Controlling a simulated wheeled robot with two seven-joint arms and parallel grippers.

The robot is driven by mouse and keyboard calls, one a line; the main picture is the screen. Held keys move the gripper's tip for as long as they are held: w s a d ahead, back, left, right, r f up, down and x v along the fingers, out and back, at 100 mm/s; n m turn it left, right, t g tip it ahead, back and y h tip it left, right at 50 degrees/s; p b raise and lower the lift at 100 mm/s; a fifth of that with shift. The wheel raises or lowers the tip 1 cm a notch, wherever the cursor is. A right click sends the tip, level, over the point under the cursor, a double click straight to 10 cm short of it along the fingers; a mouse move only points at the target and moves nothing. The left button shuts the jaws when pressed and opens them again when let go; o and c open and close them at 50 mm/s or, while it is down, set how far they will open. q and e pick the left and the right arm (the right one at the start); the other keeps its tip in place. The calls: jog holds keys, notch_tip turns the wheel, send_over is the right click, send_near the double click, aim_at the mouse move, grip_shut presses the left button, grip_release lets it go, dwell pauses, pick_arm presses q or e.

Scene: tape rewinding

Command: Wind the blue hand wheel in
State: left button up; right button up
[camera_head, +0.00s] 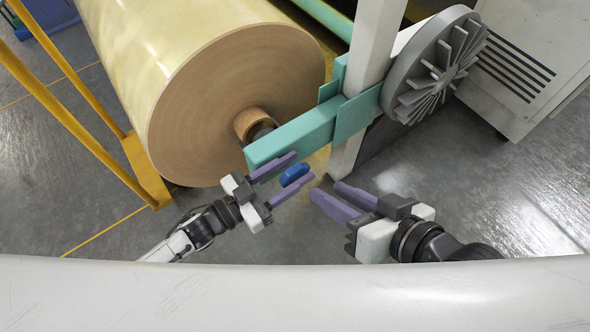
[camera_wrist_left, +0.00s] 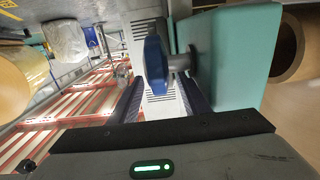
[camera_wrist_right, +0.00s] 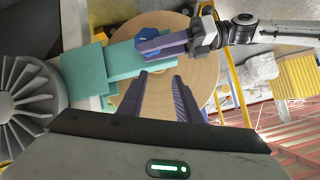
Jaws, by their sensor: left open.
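The blue hand wheel (camera_head: 294,174) sits on a short shaft at the near end of the teal arm (camera_head: 291,139). My left gripper (camera_head: 303,167) is open, with its purple fingers on either side of the wheel. In the left wrist view the wheel (camera_wrist_left: 156,65) stands upright between the spread fingers; I cannot tell whether they touch it. The wheel also shows in the right wrist view (camera_wrist_right: 148,35), partly behind my left fingers. My right gripper (camera_head: 325,188) is open and empty, a little right of the wheel. Its fingers point toward the teal arm and the roll.
A large brown roll (camera_head: 231,98) is close behind and left of the wheel. A white post (camera_head: 371,50) and a grey finned disc (camera_head: 436,65) stand at the right. A yellow rail (camera_head: 75,115) is at the left. The floor in front is clear.

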pick_arm(q)
jog(key=shift+w+d, duration=0.2)
jog(key=shift+d, duration=0.05)
